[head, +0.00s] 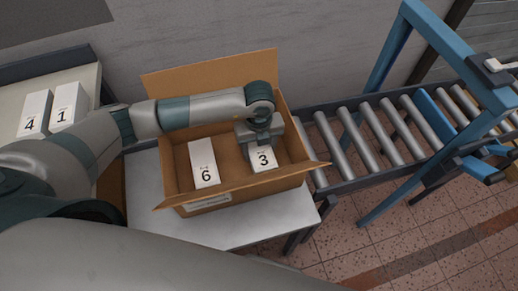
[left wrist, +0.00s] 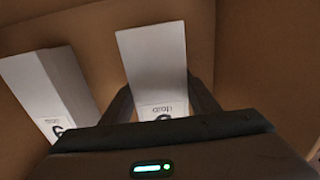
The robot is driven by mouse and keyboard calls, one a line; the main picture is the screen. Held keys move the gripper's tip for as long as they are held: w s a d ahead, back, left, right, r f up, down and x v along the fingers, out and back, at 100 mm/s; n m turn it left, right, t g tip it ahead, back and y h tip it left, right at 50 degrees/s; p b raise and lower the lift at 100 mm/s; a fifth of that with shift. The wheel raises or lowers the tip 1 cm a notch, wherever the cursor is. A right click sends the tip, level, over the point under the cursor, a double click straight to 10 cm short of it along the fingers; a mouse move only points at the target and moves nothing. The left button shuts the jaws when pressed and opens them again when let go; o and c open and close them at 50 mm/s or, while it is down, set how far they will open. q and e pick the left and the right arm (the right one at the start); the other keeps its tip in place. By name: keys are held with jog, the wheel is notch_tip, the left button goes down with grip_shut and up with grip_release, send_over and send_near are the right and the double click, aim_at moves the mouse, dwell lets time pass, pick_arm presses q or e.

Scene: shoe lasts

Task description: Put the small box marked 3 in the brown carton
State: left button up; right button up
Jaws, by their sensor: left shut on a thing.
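The small box marked 3 (head: 263,160) is white and is inside the brown carton (head: 236,196), in its right half. My left gripper (head: 262,146) is down in the carton and shut on this box; the box also shows between the fingers in the left wrist view (left wrist: 155,65). The carton stands open with its flaps spread. My left arm crosses over its back part. I cannot tell whether the box touches the carton floor. My right gripper is not in view.
A white box marked 6 (head: 204,163) stands in the carton's left half, apart from box 3. Boxes marked 4 (head: 34,113) and 1 (head: 68,104) stand on a surface at the left. A roller conveyor (head: 371,140) with a blue frame (head: 387,50) lies to the right.

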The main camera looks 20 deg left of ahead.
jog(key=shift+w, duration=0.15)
pick_arm(q)
jog(key=shift+f, duration=0.1)
jog(key=o, duration=1.1)
jog(key=shift+o, duration=0.2)
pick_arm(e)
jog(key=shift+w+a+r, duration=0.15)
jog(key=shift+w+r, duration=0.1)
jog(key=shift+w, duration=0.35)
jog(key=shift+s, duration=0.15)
pick_arm(q)
jog(key=shift+r, duration=0.2)
notch_tip(320, 180, up, 3)
jog(key=shift+f+b, duration=0.1)
jog(key=shift+b, duration=0.3)
notch_tip(320, 180, up, 8)
jog(key=shift+r+b, duration=0.1)
jog(key=shift+b, duration=0.65)
jog(key=shift+r, duration=0.45)
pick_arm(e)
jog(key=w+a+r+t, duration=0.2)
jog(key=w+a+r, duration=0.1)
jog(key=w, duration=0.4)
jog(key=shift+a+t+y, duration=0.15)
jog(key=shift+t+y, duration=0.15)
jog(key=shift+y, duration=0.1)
